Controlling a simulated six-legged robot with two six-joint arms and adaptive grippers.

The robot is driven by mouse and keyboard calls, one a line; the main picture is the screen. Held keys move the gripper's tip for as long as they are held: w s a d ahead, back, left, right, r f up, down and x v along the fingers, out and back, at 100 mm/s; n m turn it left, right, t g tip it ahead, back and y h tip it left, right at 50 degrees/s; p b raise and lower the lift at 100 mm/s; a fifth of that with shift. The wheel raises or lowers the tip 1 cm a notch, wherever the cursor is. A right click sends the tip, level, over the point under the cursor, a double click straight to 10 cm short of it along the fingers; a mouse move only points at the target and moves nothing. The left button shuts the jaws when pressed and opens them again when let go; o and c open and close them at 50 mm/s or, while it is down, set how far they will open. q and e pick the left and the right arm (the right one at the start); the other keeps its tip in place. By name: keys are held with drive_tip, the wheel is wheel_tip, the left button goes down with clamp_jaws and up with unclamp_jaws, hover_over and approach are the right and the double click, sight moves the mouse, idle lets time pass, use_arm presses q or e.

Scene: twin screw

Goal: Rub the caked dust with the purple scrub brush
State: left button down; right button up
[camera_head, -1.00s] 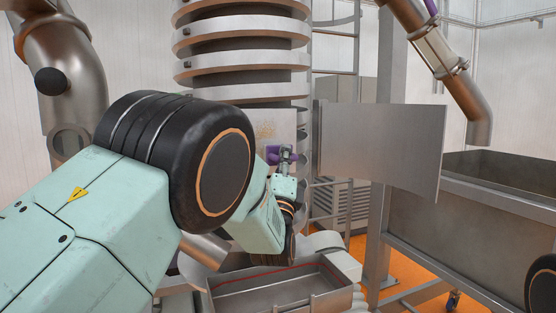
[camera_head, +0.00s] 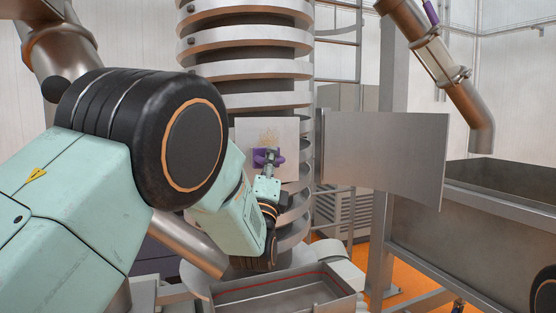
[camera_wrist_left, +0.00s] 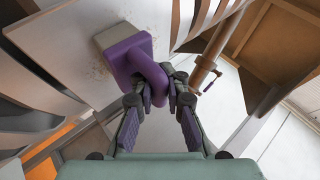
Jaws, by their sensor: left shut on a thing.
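The purple scrub brush (camera_head: 259,160) is in my left gripper (camera_head: 269,166), in front of a pale flat panel on the spiral tower. In the left wrist view the fingers (camera_wrist_left: 172,84) are shut on the brush's looped purple handle, and its pale-faced head (camera_wrist_left: 125,50) lies at the panel. The caked dust (camera_head: 268,136) is a tan speckled patch on the panel, just above the brush in the head view. Specks also show beside the brush head in the wrist view. Whether the bristles touch the panel I cannot tell. My right gripper is out of view.
An open metal door (camera_head: 385,155) stands right of the panel. The spiral tower's metal flights (camera_head: 245,45) rise above it. A metal tray (camera_head: 280,296) sits below my left gripper. A large metal bin (camera_head: 500,225) is at the right.

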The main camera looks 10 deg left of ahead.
use_arm(q)
drive_tip(key=shift+s+a+b, duration=0.25)
drive_tip(key=shift+s+a, duration=0.3)
drive_tip(key=shift+a, duration=0.3)
drive_tip(key=shift+s+a+b, duration=0.2)
drive_tip(key=shift+s+a, duration=0.35)
drive_tip(key=shift+a, duration=0.3)
drive_tip(key=shift+r+p, duration=0.45)
drive_tip(key=shift+r, duration=0.45)
drive_tip(key=shift+w+d+f+b, duration=0.15)
drive_tip(key=shift+w+d, duration=0.35)
drive_tip(key=shift+d, duration=0.25)
drive_tip(key=shift+w+d+r+b, duration=0.15)
drive_tip(key=shift+w+d, duration=0.3)
drive_tip(key=shift+d, duration=0.25)
drive_tip(key=w+d, duration=0.1)
drive_tip(key=w+d+r, duration=0.1)
drive_tip(key=d, duration=0.1)
drive_tip(key=shift+r, duration=0.2)
drive_tip(key=shift+s+a+b, duration=0.3)
drive_tip(key=shift+s+a, duration=0.35)
drive_tip(key=shift+a, duration=0.35)
drive_tip(key=shift+s+a+b, duration=0.35)
drive_tip(key=shift+s+a, duration=0.25)
drive_tip(key=shift+a, duration=0.35)
drive_tip(key=shift+s+a+b, duration=0.3)
drive_tip(key=shift+s+a, duration=0.35)
drive_tip(key=shift+a, duration=0.35)
